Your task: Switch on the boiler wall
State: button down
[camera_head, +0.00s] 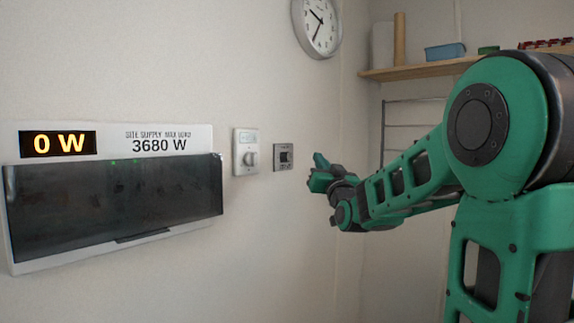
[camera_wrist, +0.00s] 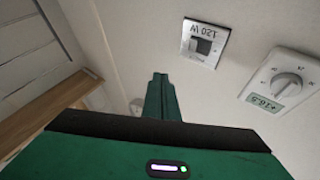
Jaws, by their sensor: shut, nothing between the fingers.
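A grey wall switch (camera_head: 284,157) with a dark rocker is on the wall, right of a white dial control (camera_head: 245,152). The wrist view shows the same switch (camera_wrist: 203,44) upside down, with a wattage label on its plate, and the dial control (camera_wrist: 287,80) with a small display. Which of them is the boiler's is not readable. My green gripper (camera_head: 318,170) is shut and empty, a little right of the switch in the head view. In the wrist view its fingertips (camera_wrist: 160,78) are together, below and left of the switch, apart from it.
A white panel (camera_head: 185,138) on the left reads "0 W" and "3680 W", with a dark cover below. A round clock (camera_head: 318,25) hangs above. A wooden shelf (camera_head: 420,69) with items and a wire rack (camera_head: 400,125) are at the right. The wall around the switch is clear.

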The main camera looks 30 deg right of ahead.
jog(key=w+a+f, duration=0.1)
jog(key=w+a, duration=0.1)
jog(key=w, duration=0.6)
jog(key=shift+a, duration=0.4)
jog(key=shift+w+a, duration=0.2)
jog(key=shift+w, duration=0.4)
dwell(2.4)
jog(key=shift+s, duration=0.2)
jog(key=shift+s+d, duration=0.2)
jog(key=shift+s, duration=0.3)
jog(key=shift+s+d+r, duration=0.1)
jog(key=shift+s+d, duration=0.2)
jog(key=shift+s, duration=0.45)
jog(key=shift+s+d+r, duration=0.1)
jog(key=shift+s+d, duration=0.15)
jog(key=shift+s, duration=0.55)
jog(key=shift+s+d+r, duration=0.1)
jog(key=shift+s+d, duration=0.2)
jog(key=shift+s, duration=0.45)
